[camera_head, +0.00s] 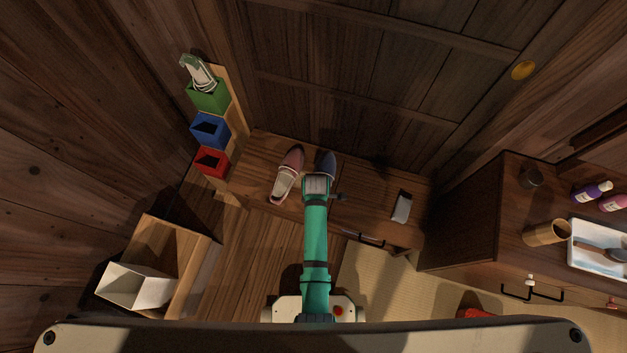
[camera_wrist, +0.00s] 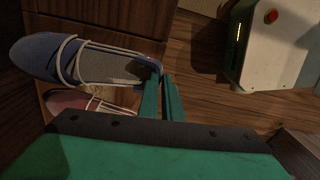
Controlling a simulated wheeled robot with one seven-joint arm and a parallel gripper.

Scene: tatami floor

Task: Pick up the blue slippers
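One blue slipper (camera_head: 327,159) shows at the top of my arm in the head view, on the wooden bench, its rear part hidden under my gripper (camera_head: 318,188). In the wrist view the blue slipper (camera_wrist: 85,62) has its toe to the left and pale straps across it. Its heel edge meets the tips of my gripper (camera_wrist: 162,78). The fingers are close together with a thin gap, and the heel rim appears to be pinched between them. I cannot tell whether the slipper is clear of the bench.
A pink slipper (camera_head: 287,175) lies just left of the blue one, and a grey-white object (camera_head: 402,207) lies to the right on the bench (camera_head: 365,190). Green, blue and red boxes (camera_head: 211,130) stand at left. A dark cabinet (camera_head: 480,225) stands at right.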

